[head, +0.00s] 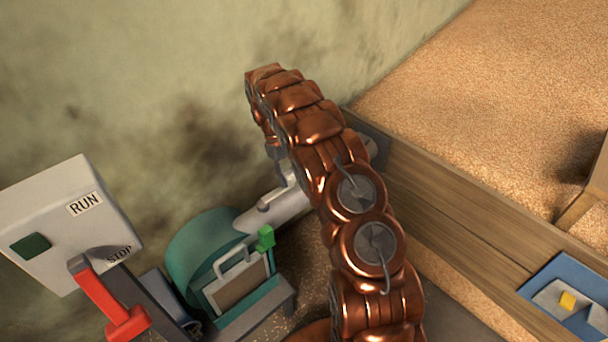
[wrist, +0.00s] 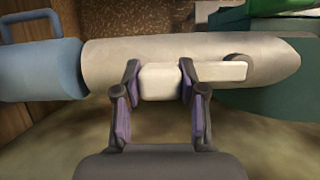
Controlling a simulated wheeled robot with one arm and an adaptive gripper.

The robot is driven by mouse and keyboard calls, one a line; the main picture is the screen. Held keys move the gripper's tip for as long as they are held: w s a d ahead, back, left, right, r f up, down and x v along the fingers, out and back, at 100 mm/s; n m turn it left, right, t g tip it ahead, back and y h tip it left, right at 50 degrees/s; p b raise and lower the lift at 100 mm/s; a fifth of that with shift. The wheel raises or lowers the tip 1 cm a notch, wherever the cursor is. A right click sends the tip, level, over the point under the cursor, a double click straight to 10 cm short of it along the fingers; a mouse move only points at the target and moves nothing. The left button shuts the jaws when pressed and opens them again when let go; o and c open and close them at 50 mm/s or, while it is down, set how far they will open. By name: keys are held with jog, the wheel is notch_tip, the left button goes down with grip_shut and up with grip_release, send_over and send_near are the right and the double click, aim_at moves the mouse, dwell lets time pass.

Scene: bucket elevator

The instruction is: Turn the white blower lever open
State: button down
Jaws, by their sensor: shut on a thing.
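My gripper (wrist: 160,90) is shut on the lever's thick left part, one dark finger with a purple pad on each side. In the head view the same pipe (head: 275,212) slopes up to the right behind my copper arm. My arm hides much of the lever and gripper there, so the lever's angle is hard to judge from that view.
A teal machine (head: 190,250) with a green-tipped handle (head: 265,238) stands left of the pipe. A RUN/STOP box (head: 70,225) with a red lever (head: 105,305) is further left. A wooden wall (head: 450,215) holds grain (head: 500,100) at right. A blue canister (wrist: 40,70) joins the pipe.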

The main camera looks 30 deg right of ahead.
jog(key=shift+w, duration=0.25)
dwell(0.3)
jog(key=c, duration=0.6)
grip_release()
jog(key=shift+c, duration=0.2)
jog(key=shift+v, duration=3.55)
jog(key=shift+r, duration=0.15)
